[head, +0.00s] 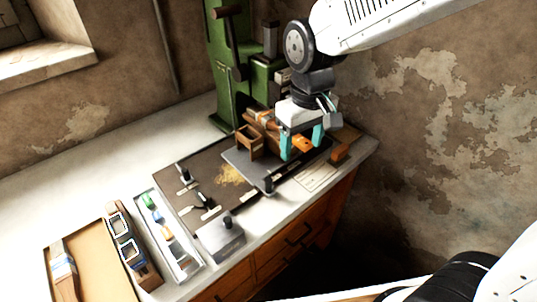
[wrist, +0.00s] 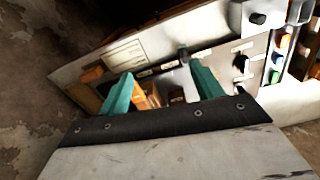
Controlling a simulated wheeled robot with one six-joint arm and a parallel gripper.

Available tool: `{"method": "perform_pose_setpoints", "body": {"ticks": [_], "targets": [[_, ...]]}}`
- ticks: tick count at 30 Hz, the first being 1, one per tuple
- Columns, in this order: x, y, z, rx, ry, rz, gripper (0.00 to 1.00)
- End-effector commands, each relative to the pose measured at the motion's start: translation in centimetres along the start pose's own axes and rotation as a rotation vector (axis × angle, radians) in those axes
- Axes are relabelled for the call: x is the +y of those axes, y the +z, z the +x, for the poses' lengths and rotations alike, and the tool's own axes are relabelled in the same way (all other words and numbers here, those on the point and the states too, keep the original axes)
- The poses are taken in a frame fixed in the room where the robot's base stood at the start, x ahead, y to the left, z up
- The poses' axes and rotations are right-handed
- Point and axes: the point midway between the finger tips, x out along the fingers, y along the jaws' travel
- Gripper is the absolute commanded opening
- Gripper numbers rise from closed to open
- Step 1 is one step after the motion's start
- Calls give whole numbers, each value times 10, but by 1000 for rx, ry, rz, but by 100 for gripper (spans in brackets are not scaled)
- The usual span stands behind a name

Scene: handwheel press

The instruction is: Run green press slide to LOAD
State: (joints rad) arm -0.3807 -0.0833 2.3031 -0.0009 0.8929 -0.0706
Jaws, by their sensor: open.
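The green press (head: 222,75) stands upright at the back of the bench, with a dark lever or handle at its top. A dark flat plate (head: 285,178) with a short upright knob (head: 268,184) lies in front of it; I cannot tell if this is the slide. No LOAD mark is readable. In the wrist view my gripper (wrist: 162,88) is open over orange and wooden parts; the press is not clearly visible there.
A small wooden box (head: 249,146) stands left of my gripper. An orange-brown block (head: 341,151) lies at the bench's right end. A grey box with a knob (head: 221,238) and a tray of coloured items (head: 168,240) are at the front. The bench's back left is clear.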

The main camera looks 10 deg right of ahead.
Motion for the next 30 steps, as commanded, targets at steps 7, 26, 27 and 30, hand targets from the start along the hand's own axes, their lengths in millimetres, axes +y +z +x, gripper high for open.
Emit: {"method": "perform_pose_setpoints", "body": {"ticks": [7, 26, 27, 30], "targets": [[-41, -46, 53, -27, -4, -124, 65], [-48, -50, 151, -31, -5, -143, 65], [-48, -50, 155, -31, -5, -143, 65], [-48, -49, 159, -30, -5, -142, 65]]}}
